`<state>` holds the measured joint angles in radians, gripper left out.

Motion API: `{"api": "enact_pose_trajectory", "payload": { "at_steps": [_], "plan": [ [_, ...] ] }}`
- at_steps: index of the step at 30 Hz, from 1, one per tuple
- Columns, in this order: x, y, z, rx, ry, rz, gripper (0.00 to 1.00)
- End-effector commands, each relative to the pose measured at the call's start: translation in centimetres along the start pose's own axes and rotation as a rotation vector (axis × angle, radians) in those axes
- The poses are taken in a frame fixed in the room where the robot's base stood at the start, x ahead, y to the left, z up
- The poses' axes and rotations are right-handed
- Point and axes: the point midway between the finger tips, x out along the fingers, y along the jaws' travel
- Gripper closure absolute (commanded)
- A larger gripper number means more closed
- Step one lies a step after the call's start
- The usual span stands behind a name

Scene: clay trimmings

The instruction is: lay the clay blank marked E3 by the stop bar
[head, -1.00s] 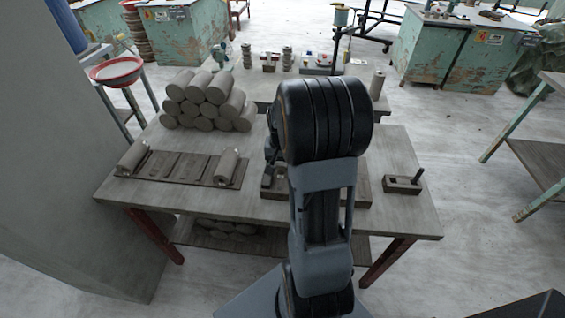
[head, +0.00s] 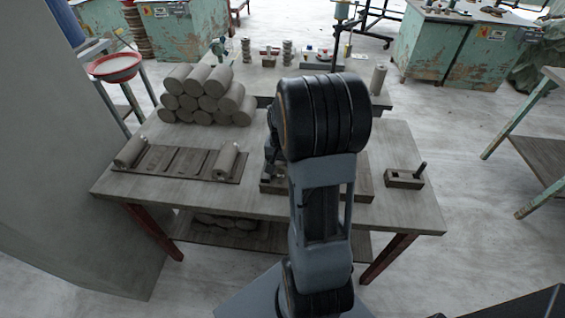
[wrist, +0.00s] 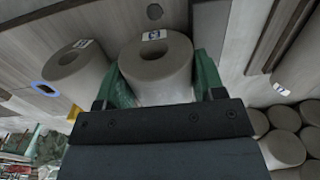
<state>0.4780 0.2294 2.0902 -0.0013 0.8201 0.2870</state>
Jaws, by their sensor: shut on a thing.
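My gripper (wrist: 158,90) has its two green fingers on either side of a grey clay blank (wrist: 155,62) with a hole in its end, and is shut on it. A small blue-and-white label sits on the blank's upper rim; I cannot read its mark for certain. A second holed clay blank (wrist: 75,72), also labelled, is to its left, apart from it. In the head view my arm hides the gripper and the held blank. I cannot tell for sure which piece is the stop bar.
A slotted board (head: 190,166) bears a clay blank at each end, on the table's left. A stack of clay cylinders (head: 205,95) stands behind it. A wooden block (head: 405,179) with a dark handle is at right. Bare tabletop (head: 385,145) lies behind that block.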

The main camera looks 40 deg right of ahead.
Motion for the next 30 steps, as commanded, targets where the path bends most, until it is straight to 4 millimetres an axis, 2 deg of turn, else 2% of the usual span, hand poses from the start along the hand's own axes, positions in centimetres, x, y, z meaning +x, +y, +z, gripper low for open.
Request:
{"api": "enact_pose_trajectory", "payload": {
  "at_steps": [28,29,30],
  "plan": [
    [1.2,0.1,0.1,0.0,-0.004,0.002,0.8],
    [1.3,0.1,0.1,0.0,-0.005,0.002,0.36],
    [1.3,0.1,0.1,0.0,-0.006,0.003,0.32]
  ]
}}
